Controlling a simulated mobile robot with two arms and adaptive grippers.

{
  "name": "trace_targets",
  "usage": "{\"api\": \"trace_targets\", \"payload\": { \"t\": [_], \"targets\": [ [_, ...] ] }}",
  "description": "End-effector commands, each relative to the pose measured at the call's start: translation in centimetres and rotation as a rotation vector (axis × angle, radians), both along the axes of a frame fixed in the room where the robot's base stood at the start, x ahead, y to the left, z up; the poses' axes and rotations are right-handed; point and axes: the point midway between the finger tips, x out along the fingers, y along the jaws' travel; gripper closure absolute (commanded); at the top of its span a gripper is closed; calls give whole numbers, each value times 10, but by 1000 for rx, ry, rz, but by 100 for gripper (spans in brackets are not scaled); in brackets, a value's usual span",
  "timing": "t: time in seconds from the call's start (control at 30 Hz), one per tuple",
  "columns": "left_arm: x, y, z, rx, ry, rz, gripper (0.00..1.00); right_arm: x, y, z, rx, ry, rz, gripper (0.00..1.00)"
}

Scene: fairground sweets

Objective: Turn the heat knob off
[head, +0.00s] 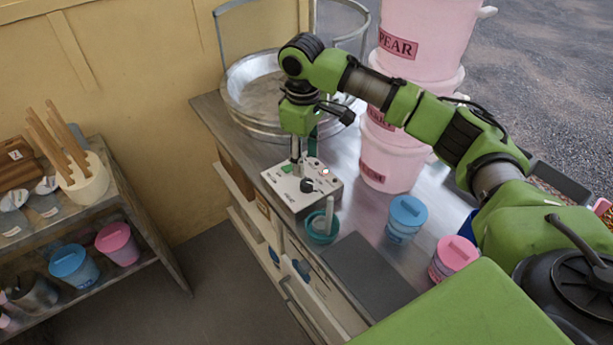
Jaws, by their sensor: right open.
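A white control box (322,191) sits on the metal counter, with a green patch, small red marks and a black knob (307,186) on its top. Which setting the knob points to is too small to read. My right gripper (298,170) points down over the back left part of the box, close behind the knob. It is open, and nothing shows between its fingers. Whether its tips touch the box I cannot tell. My left gripper is not in view.
A round metal pan (237,98) stands behind the box. Stacked pink tubs (388,165) stand right of it. A teal cup (322,229) is just in front, near a dark mat (368,277), a blue-lidded tub (406,218) and a pink-lidded tub (453,257). Shelves (150,235) stand left.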

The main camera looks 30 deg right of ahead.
Motion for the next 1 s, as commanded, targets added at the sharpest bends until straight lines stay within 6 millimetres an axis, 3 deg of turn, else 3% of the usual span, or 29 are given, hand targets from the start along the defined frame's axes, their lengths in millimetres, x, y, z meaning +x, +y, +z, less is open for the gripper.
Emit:
{"api": "trace_targets", "payload": {
  "t": [0.2,0.4,0.83,1.0],
  "targets": [
    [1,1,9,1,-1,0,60,0,-2,-46,-1,4,-1,58],
    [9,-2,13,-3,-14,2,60,2,-3,-73,-1,1,-2,58],
    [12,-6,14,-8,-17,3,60,3,-3,-83,0,-2,0,58],
    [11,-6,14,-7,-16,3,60,3,-3,-83,0,-2,0,96]
  ]
}}
